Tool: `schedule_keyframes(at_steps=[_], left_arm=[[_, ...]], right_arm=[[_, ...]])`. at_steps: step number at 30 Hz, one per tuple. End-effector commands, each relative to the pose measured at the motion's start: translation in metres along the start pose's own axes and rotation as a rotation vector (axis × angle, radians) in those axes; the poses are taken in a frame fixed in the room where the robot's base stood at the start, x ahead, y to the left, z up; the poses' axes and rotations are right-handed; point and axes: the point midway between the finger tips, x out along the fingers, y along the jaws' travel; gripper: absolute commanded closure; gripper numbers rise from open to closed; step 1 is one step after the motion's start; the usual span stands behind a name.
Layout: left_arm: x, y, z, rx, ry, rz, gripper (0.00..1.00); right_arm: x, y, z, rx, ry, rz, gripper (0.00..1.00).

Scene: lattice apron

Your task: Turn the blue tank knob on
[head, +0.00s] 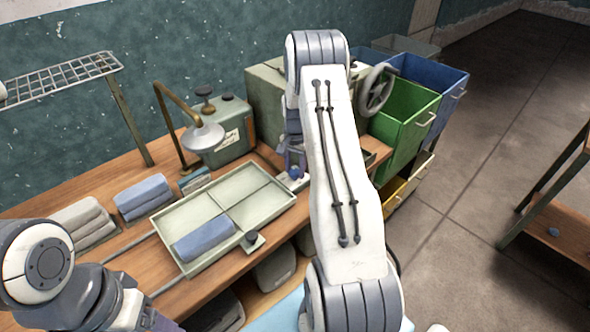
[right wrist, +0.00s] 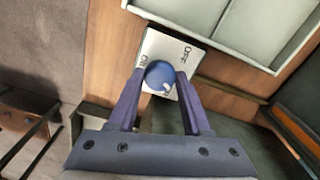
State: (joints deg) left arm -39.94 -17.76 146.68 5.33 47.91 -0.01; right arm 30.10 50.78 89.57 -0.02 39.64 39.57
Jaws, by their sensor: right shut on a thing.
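The blue knob (head: 295,172) sits on a small white plate at the right end of the bench. In the right wrist view the knob (right wrist: 158,74) is round, with a pale mark at its lower right edge. The white plate (right wrist: 152,46) carries the words OFF at upper right and ON at left. My right gripper (right wrist: 158,82) is shut on the knob, one finger on each side. In the head view my right gripper (head: 293,160) is partly hidden behind my forearm. My left arm shows at lower left, its gripper out of view.
A pale divided tray (head: 278,208) with a folded blue cloth (head: 205,239) is left of the knob. A grey-green tank (head: 232,135), lamp (head: 203,137) and green bin (head: 402,110) stand around.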

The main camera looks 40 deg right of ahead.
Motion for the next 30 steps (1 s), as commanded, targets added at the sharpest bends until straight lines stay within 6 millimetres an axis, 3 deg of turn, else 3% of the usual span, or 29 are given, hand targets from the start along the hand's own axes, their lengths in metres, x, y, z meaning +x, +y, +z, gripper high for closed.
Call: schedule_keyframes(at_steps=[12,30], left_arm=[[0.0036,-0.0003,0.0002,0.0,0.0,0.0,0.29],[0.0041,-0.0003,0.0002,0.0,0.0,0.0,0.29]], right_arm=[[-0.0003,-0.0004,0.0013,0.239,-0.003,0.001,1.0],[-0.0006,-0.0006,0.0011,0.294,-0.003,0.0,1.0]])
